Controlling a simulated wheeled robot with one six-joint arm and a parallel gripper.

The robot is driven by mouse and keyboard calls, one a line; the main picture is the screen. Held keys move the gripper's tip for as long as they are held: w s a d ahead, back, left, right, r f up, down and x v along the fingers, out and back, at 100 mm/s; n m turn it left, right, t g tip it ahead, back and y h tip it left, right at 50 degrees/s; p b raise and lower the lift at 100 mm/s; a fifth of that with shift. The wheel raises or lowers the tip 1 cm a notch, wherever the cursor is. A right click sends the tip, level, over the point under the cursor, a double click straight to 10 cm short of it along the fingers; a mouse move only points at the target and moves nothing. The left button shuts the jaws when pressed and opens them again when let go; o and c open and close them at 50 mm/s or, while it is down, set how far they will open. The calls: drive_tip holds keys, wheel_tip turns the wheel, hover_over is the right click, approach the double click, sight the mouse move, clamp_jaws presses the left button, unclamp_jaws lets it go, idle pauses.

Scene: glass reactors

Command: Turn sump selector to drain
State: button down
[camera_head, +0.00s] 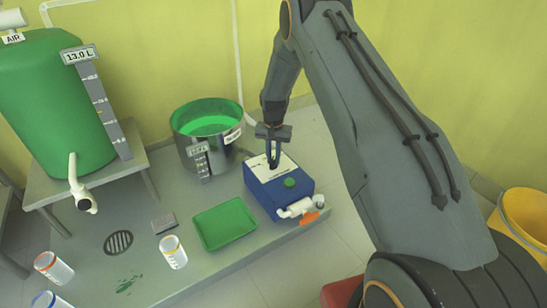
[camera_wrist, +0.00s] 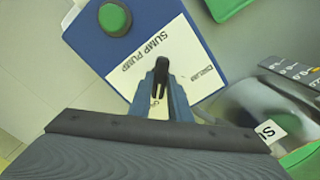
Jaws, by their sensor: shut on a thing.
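The blue sump pump box (camera_head: 268,203) has a white top panel lettered "SUMP PUMP" and a round green button (camera_head: 290,182). In the wrist view the box (camera_wrist: 88,45), its panel (camera_wrist: 175,52) and its green button (camera_wrist: 115,18) show from above. My gripper (camera_head: 273,163) points down onto the panel. In the wrist view my gripper (camera_wrist: 161,98) is shut on a small dark piece, apparently the selector (camera_wrist: 161,68), at the middle of the panel. The fingers hide much of the selector and some lettering, so I cannot tell its exact setting.
A steel sump (camera_head: 180,140) with green liquid stands left of the pump box. A green tray (camera_head: 224,223) lies in front. White pipe fittings with an orange handle (camera_head: 309,217) stick out at the box's front. A green tank (camera_head: 50,110) stands at left, a yellow bin (camera_head: 525,225) at right.

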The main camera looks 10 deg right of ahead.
sight(273, 161)
drive_tip(key=c, duration=1.6)
unclamp_jaws()
drive_tip(key=shift+a, duration=0.1)
drive_tip(key=shift+c, duration=0.2)
drive_tip(key=shift+r+p, duration=1.45)
drive_tip(key=shift+r, duration=2.45)
drive_tip(key=shift+a+r, duration=0.1)
